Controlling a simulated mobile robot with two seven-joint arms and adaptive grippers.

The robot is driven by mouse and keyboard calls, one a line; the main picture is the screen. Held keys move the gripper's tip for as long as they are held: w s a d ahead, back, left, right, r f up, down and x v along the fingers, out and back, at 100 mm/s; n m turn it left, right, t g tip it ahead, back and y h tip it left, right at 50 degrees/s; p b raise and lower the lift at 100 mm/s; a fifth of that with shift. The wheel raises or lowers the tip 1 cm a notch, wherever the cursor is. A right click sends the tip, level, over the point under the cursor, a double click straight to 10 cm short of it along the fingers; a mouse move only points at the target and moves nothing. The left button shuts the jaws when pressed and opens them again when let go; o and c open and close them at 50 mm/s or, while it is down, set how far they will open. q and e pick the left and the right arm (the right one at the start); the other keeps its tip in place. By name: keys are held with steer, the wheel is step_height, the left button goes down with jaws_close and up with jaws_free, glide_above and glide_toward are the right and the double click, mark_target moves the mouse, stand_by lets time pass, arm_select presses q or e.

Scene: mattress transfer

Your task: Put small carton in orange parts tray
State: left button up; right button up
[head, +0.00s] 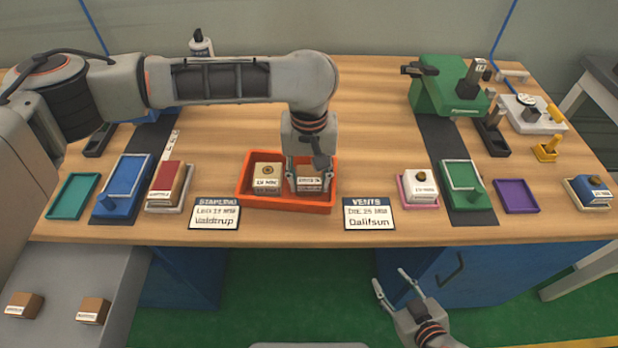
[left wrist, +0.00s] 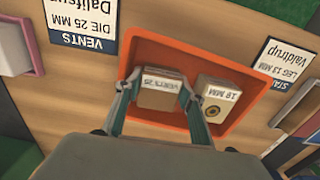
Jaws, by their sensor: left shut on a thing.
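The orange parts tray (head: 258,202) lies in the middle of the wooden table; its rim also shows in the left wrist view (left wrist: 166,48). My left gripper (head: 308,184) reaches down into the right part of the tray. It is shut on a small carton (head: 311,184) with a white label, seen between the fingers in the left wrist view (left wrist: 160,92). Whether this carton touches the tray floor I cannot tell. My right gripper (head: 392,290) is open and empty, in front of the table.
Two label cards, Valdtrup (head: 214,213) and Dalifsun (head: 369,214), flank the tray's front. A red-topped box (head: 168,180) stands left and a white box (head: 420,188) right, each on a small tray. Two brown cartons (head: 93,311) rest on a grey surface at lower left.

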arm_select(q)
steer(key=shift+w+r+p, duration=0.1)
steer(key=shift+p, duration=0.25)
steer(key=shift+p, duration=1.15)
steer(key=shift+f+p, duration=0.2)
steer(key=shift+p, duration=0.15)
steer(key=o, duration=0.8)
steer(key=shift+o, duration=0.5)
steer(key=shift+f, duration=0.1)
